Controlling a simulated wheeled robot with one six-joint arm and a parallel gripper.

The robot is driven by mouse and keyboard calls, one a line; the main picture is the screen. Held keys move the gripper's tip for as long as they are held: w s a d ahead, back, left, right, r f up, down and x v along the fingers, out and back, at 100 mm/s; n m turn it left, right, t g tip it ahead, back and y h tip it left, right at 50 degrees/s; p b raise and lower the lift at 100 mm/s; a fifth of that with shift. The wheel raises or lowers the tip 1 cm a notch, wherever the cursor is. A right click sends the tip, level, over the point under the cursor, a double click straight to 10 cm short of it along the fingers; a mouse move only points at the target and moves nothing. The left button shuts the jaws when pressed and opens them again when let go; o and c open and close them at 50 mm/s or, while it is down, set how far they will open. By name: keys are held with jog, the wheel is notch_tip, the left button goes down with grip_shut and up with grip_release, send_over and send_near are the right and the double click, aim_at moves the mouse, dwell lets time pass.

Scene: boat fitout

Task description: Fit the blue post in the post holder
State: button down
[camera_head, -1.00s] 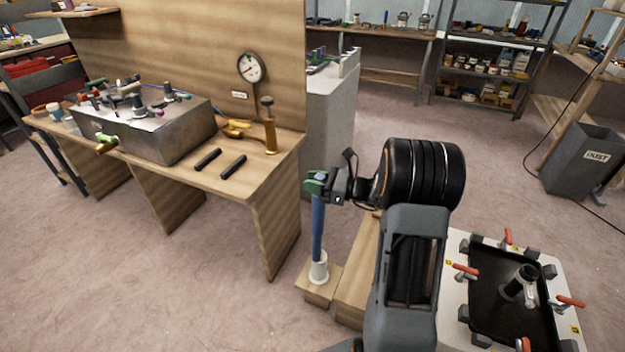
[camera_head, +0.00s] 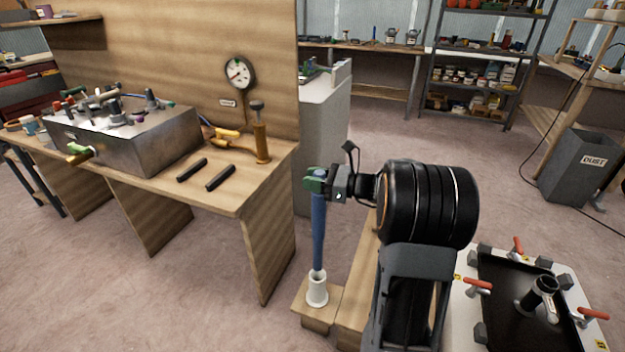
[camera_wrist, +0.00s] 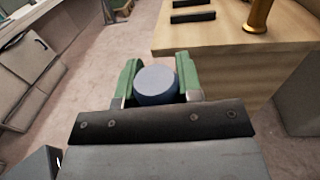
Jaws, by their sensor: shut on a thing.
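The blue post (camera_head: 318,230) stands upright, long and slim. My gripper (camera_head: 316,181) is shut on its top end, with green fingers on both sides. In the wrist view, the post's round top (camera_wrist: 156,86) sits between the green fingers (camera_wrist: 156,84). The post's lower end meets the mouth of a white cup-shaped holder (camera_head: 317,290) on a low wooden block. I cannot tell how deep the end sits in the cup. A dark short tube (camera_head: 540,294) stands tilted in the picture on a black tray at the right.
A wooden bench (camera_head: 225,195) stands left, with two black bars (camera_head: 220,177), a brass pump-like piece (camera_head: 261,135) and a metal box (camera_head: 130,140). The black tray (camera_head: 500,290) has red-handled clamps around it. A grey dust bin (camera_head: 580,165) is back right. Floor behind my arm is open.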

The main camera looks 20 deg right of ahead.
aim_at(313, 228)
jog(key=shift+f+b, duration=1.45)
jog(key=shift+f, duration=0.05)
jog(key=shift+f+b, duration=3.55)
jog(key=shift+f, duration=3.85)
jog(key=c, duration=0.7)
grip_release()
jog(key=shift+f, duration=0.1)
jog(key=p+v, duration=0.3)
jog(key=v, duration=1)
jog(key=shift+s+d+p, duration=0.25)
jog(key=shift+s+p, duration=0.05)
jog(key=shift+p, duration=0.05)
